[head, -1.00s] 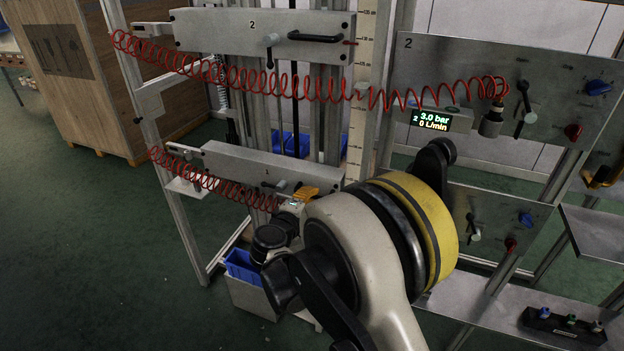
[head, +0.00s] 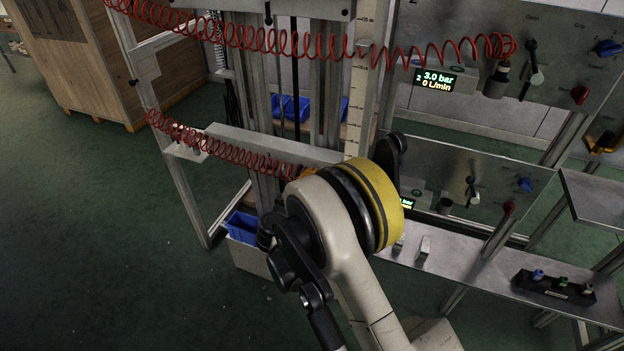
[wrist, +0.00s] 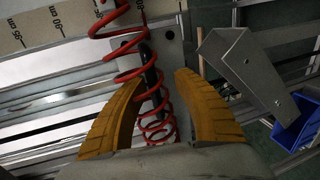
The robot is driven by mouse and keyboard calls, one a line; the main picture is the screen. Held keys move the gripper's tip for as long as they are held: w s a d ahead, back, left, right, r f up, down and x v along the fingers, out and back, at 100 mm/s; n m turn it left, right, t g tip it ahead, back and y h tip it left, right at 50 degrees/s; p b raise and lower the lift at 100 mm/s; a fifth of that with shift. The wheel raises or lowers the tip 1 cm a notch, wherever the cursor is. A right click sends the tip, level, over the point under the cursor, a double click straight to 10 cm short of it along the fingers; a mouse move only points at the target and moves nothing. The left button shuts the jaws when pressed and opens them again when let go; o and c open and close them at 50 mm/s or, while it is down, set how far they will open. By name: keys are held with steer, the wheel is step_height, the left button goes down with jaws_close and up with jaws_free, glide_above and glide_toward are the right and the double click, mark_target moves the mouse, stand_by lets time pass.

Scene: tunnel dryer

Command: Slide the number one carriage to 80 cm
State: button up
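The number one carriage (head: 265,143) is the lower grey plate on the vertical rails in the head view. My arm and the red coiled hose hide its number and handle there. In the wrist view my gripper (wrist: 160,80) is open, its two orange fingers spread. A dark handle (wrist: 152,65) on the grey carriage plate (wrist: 172,48) shows between and beyond the fingers. The red hose (wrist: 130,45) crosses in front of it. I cannot tell whether a finger touches the handle. The scale (wrist: 60,15) shows marks near 90 and 95 cm at the upper left.
The number two carriage (head: 245,8) is higher on the same rails. A control panel with a 3.0 bar display (head: 436,80) stands to the right, above a metal shelf (head: 450,262). Blue bins (head: 243,226) sit low beside the frame. The green floor is clear at left.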

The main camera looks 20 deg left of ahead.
steer(key=shift+r, duration=0.15)
steer(key=shift+s, duration=0.2)
steer(key=d+v, duration=0.1)
steer(key=v, duration=1)
steer(key=shift+s+a, duration=0.35)
steer(key=shift+a, duration=0.05)
steer(key=shift+r, duration=0.15)
